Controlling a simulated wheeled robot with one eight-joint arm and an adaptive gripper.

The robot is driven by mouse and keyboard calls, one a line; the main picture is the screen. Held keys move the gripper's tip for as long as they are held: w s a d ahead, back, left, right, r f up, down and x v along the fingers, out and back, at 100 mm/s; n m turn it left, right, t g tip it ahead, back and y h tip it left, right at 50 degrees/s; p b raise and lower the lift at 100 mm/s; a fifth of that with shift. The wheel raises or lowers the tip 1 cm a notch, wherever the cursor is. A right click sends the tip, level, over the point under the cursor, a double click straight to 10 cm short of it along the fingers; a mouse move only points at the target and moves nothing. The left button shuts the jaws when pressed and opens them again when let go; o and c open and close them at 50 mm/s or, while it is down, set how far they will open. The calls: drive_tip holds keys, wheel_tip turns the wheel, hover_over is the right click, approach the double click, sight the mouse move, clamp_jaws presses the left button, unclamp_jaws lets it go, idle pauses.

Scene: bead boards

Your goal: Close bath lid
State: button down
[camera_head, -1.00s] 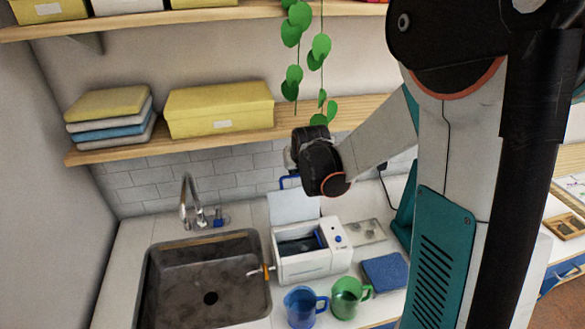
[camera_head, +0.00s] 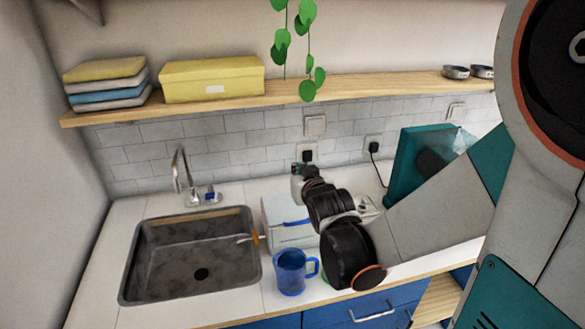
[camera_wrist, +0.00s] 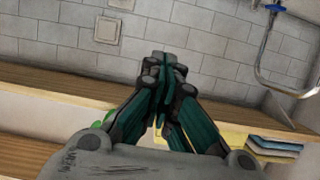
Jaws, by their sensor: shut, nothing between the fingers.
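The bath, a white box (camera_head: 292,240), stands on the counter right of the sink in the head view. Its white lid (camera_head: 280,208) appears to lie down over the top, with the blue handle (camera_head: 294,222) near the front edge. The dark opening does not show. My arm covers the bath's right part, so I cannot tell whether the lid sits fully flush. My gripper (camera_head: 301,174) is above and behind the lid, apart from the handle, near the tiled wall. In the wrist view my gripper (camera_wrist: 162,66) is shut and empty, with tiles beyond it.
A blue mug (camera_head: 291,272) stands in front of the bath; a sliver of green shows behind my arm. The sink (camera_head: 190,258) and faucet (camera_head: 182,170) are on the left. A shelf (camera_head: 230,104) runs above, with a hanging plant (camera_head: 306,45).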

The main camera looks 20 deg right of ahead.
drive_tip(key=s+f+b, duration=0.4)
drive_tip(key=f+b, duration=0.1)
drive_tip(key=f, duration=0.1)
drive_tip(key=s+a+f+b, duration=0.1)
drive_tip(key=s+f+b, duration=0.2)
drive_tip(key=f+b, duration=0.2)
drive_tip(key=shift+s+a+f+b, duration=0.25)
drive_tip(key=shift+s+f+b, duration=0.1)
drive_tip(key=shift+f, duration=0.75)
